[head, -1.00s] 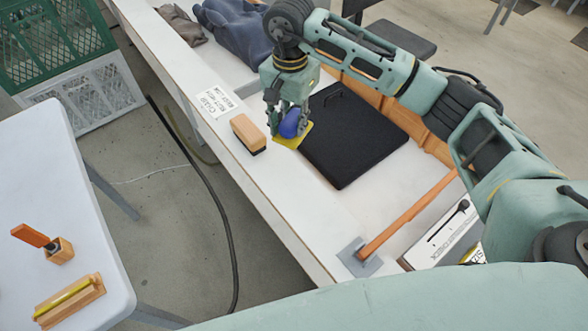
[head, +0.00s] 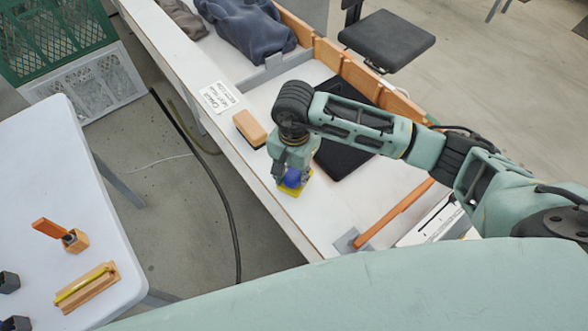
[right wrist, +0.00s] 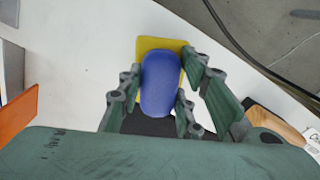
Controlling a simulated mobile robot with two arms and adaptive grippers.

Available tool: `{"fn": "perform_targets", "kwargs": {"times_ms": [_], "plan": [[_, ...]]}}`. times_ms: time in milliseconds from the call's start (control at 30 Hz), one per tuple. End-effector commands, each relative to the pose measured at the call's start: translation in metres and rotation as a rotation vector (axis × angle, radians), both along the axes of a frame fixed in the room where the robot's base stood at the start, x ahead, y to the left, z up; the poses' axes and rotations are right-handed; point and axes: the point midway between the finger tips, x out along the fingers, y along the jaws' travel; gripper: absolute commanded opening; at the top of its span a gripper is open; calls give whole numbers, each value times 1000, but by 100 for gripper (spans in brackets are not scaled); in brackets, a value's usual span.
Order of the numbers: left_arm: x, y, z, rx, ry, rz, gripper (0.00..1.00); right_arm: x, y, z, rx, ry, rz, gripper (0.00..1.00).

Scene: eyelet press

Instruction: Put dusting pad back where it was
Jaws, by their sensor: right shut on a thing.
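The dusting pad has a yellow base and a blue rounded grip (head: 293,178). It also shows in the right wrist view (right wrist: 160,82), with the yellow base (right wrist: 150,44) behind the grip. My right gripper (head: 291,176) is shut on the blue grip, with its fingers on both sides of it. The pad is over the white bench (head: 325,225), left of the black mat (head: 345,160). I cannot tell whether it touches the bench. The arm hides part of the mat. My left gripper is out of view.
A wooden brush (head: 250,128) lies by the bench's left edge, near a printed label (head: 221,96). An orange bar (head: 395,212) crosses the bench nearer me. Dark cloth (head: 250,30) lies at the back. A side table (head: 50,170) holds small wooden items. Bench is bare around the pad.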

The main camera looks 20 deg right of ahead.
Motion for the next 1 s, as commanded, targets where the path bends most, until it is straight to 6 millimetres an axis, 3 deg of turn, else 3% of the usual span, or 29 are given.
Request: {"fn": "perform_targets", "kwargs": {"times_ms": [267,300,467,800,1000], "plan": [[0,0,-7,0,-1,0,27,0,0,-5,0,0,1,8],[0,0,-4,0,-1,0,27,0,0,-3,0,1,1,36],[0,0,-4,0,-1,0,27,0,0,-3,0,1,0,50],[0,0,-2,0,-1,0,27,0,0,-1,0,1,0,51],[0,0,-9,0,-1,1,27,2,0,18,1,-6,1,51]]}}
